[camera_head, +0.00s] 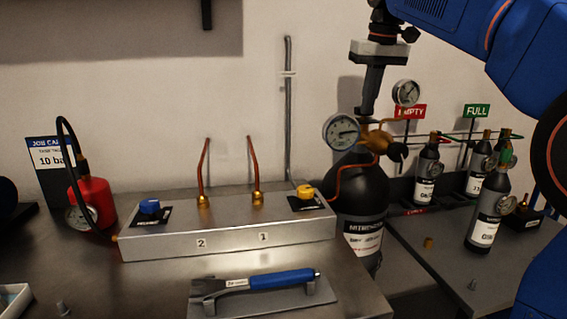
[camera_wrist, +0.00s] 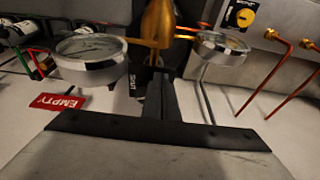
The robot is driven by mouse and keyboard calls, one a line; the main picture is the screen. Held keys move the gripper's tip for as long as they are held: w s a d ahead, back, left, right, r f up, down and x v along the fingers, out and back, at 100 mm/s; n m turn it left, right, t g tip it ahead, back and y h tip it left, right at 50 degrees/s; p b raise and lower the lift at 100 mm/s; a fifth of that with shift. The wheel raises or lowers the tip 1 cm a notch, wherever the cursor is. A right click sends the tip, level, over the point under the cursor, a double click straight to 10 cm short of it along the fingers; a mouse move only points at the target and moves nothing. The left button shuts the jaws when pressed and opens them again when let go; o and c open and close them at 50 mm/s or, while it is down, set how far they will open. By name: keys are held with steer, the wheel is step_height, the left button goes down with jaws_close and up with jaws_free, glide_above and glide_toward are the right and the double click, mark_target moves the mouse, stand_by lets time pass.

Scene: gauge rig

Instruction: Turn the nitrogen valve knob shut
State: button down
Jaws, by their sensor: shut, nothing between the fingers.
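The nitrogen cylinder (camera_head: 352,198) is large and black with a white label, standing at the right end of the bench. A brass regulator (camera_head: 374,138) with two round dial gauges, a left one (camera_head: 341,132) and a right one (camera_head: 407,93), sits on its top. A dark knob (camera_head: 398,152) shows at the regulator's right; I cannot tell if it is the valve knob. My gripper (camera_head: 365,111) points down at the regulator's top, shut and empty. In the wrist view my gripper (camera_wrist: 158,78) is in front of the brass body (camera_wrist: 158,28), near a dark "SHUT" tag (camera_wrist: 133,86). Contact is unclear.
A metal manifold box (camera_head: 225,232) with blue (camera_head: 149,207) and yellow (camera_head: 305,191) knobs stands left of the cylinder. A blue-handled tool (camera_head: 265,281) lies in front. Small cylinders (camera_head: 487,222) and EMPTY (camera_head: 411,111) and FULL (camera_head: 477,111) signs stand right.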

steer(key=shift+s+r, duration=0.1)
steer(key=shift+s, duration=0.2)
steer(key=shift+r, duration=2.9)
step_height(320, 180, down, 6)
steer(key=d, duration=0.2)
steer(key=shift+w+d, duration=0.15)
steer(key=shift+w, duration=0.25)
steer(key=shift+w, duration=0.15)
